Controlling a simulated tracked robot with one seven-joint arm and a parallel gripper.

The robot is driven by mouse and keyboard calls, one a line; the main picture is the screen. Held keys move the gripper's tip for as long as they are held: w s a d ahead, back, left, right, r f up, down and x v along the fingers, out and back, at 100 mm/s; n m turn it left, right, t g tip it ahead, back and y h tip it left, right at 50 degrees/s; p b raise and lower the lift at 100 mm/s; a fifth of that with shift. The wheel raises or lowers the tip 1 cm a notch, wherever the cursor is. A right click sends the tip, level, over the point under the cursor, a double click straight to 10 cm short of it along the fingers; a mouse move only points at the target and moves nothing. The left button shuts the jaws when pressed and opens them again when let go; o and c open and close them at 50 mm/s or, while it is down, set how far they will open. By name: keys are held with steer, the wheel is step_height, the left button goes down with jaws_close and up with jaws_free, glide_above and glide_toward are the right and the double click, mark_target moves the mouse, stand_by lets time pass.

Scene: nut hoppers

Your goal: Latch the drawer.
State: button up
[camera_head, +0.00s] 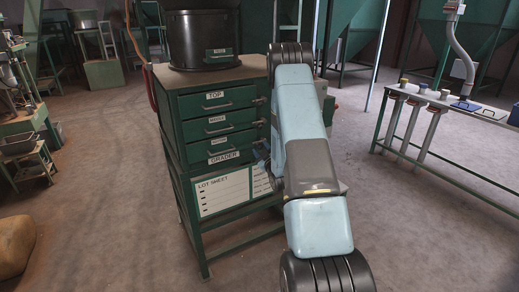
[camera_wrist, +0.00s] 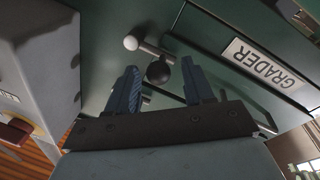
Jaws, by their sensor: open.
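The green drawer cabinet (camera_head: 176,128) has stacked drawers marked TOP (camera_head: 215,95), MIDDLE (camera_head: 217,119) and a third with a small, unclear label (camera_head: 219,140). All look pushed in. Small latch pieces (camera_head: 259,101) sit at the drawers' right edge. In the wrist view, a latch lever (camera_wrist: 158,49) with a white ball end (camera_wrist: 130,42) and a dark round knob (camera_wrist: 158,72) is on the green front. My gripper (camera_wrist: 165,78) is open, its two blue fingers on either side of the dark knob; contact is unclear. In the head view my arm hides most of the gripper.
A GRADER plate (camera_wrist: 263,64) is upside down beside the latch. A lot sheet board (camera_head: 222,190) hangs below the drawers. A black drum (camera_head: 203,40) stands on the cabinet. A green bench (camera_head: 450,109) stands at right. Floor between is clear.

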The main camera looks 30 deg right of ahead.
steer(key=s+a+f, duration=0.1)
steer(key=s, duration=1)
steer(key=shift+s+f, duration=0.15)
steer(key=shift+s, duration=0.2)
steer(key=shift+a, duration=0.1)
steer(key=a+r+m+g, duration=0.1)
steer(key=a+r+g, duration=0.3)
steer(key=r, duration=0.7)
steer(key=a+r+m+g, duration=0.25)
steer(key=a+r, duration=0.25)
steer(key=r, duration=0.6)
steer(key=s+a+r+g, duration=0.2)
steer(key=s+a+r, duration=0.1)
steer(key=s, duration=0.7)
steer(key=s+a+r+m+g+y, duration=0.1)
steer(key=s+a+r, duration=0.3)
steer(key=s, duration=0.7)
steer(key=s+a+r+m+g, duration=0.1)
steer(key=s+a+r+g, duration=0.2)
steer(key=s+a, duration=0.3)
steer(key=s+g, duration=0.1)
steer(key=s, duration=0.3)
steer(key=shift+s+r+y, duration=0.2)
steer(key=shift+r+y, duration=0.05)
steer(key=shift+y, duration=0.05)
